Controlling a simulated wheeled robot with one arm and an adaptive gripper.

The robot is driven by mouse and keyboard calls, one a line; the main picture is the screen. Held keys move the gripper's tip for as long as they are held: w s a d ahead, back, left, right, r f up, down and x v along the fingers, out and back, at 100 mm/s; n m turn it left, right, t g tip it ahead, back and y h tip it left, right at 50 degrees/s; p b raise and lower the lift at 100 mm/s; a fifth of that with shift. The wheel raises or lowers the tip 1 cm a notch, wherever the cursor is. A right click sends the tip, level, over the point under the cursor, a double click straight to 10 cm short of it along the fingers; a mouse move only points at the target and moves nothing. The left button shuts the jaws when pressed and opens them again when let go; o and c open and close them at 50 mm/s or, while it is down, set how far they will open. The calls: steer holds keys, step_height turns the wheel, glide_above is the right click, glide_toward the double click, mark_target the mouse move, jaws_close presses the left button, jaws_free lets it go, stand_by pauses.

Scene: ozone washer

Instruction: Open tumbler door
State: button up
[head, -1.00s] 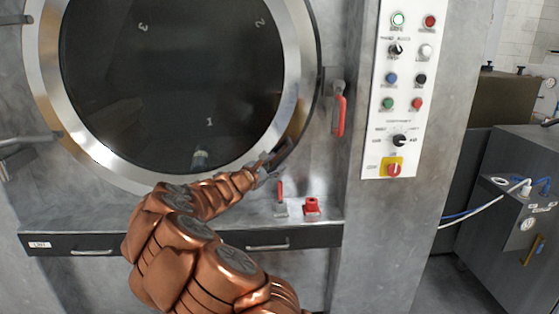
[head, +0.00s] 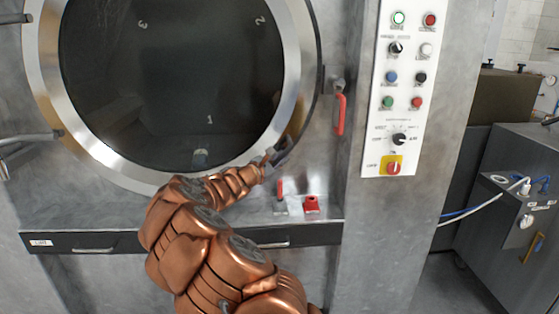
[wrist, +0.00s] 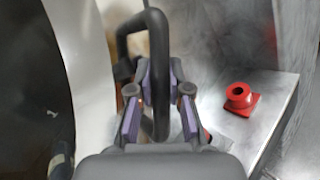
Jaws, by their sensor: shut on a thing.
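The round tumbler door (head: 294,100) has a dark glass window (head: 170,80) inside a wide shiny metal ring, and sits in the metal front of the washer. In the wrist view, the dark loop-shaped door handle (wrist: 157,60) stands at the right edge of the ring. My gripper (wrist: 158,110) is shut on the handle, with a purple-padded finger on each side of its bar. In the head view, my gripper (head: 277,156) is at the lower right of the door, and the copper arm hides part of the ledge. The door looks flush with the front.
A red-handled lever (head: 340,112) is right of the door. A smaller red lever (head: 280,190) and a red block (head: 312,204) stand on the ledge below. A control panel (head: 403,90) with knobs and buttons is further right. Drawers run under the ledge.

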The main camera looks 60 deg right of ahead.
jaws_close()
